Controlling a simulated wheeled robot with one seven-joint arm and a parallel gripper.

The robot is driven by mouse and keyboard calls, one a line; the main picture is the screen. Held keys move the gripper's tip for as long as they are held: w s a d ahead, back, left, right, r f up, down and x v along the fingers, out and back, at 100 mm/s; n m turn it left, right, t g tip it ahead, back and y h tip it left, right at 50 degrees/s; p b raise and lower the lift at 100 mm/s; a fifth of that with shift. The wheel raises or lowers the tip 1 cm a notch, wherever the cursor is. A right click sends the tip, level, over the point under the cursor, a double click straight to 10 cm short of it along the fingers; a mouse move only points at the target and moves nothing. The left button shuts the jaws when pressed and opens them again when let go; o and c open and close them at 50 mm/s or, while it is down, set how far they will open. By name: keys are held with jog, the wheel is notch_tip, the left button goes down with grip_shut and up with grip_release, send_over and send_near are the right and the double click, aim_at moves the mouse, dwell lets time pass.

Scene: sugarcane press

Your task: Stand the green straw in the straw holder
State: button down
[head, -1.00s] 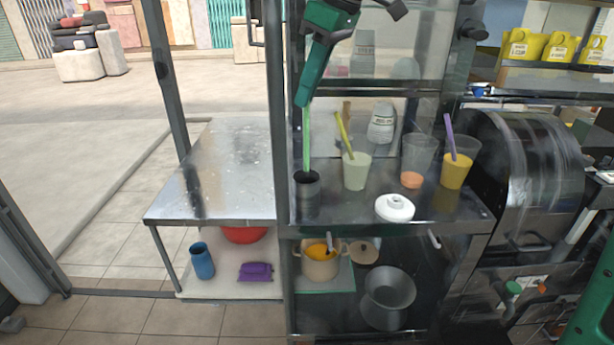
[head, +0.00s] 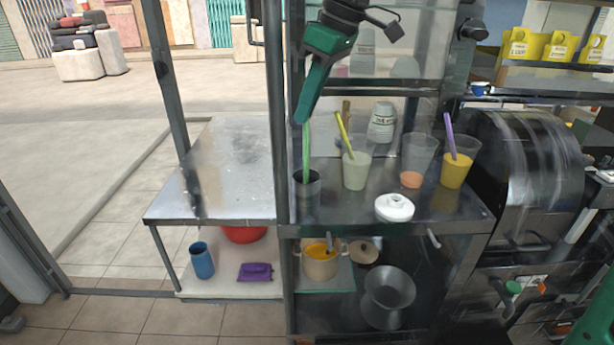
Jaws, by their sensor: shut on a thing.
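The green straw (head: 306,152) hangs upright from my gripper (head: 304,119), which is shut on its upper end. The straw holder (head: 308,192) is a dark cylindrical cup on the metal counter, directly below my gripper. The straw's lower end overlaps the holder's opening and appears to be inside it, hidden by the near rim. I cannot tell whether it touches the bottom.
A pale green drink with a yellow straw (head: 356,170) stands close on the right. A vertical post (head: 279,130) stands close on the left.

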notch_tip(320, 180, down, 6)
jog(key=shift+f, duration=0.15)
dwell(1.1)
jog(key=c, duration=1.8)
grip_release()
jog(key=shift+r, duration=3.55)
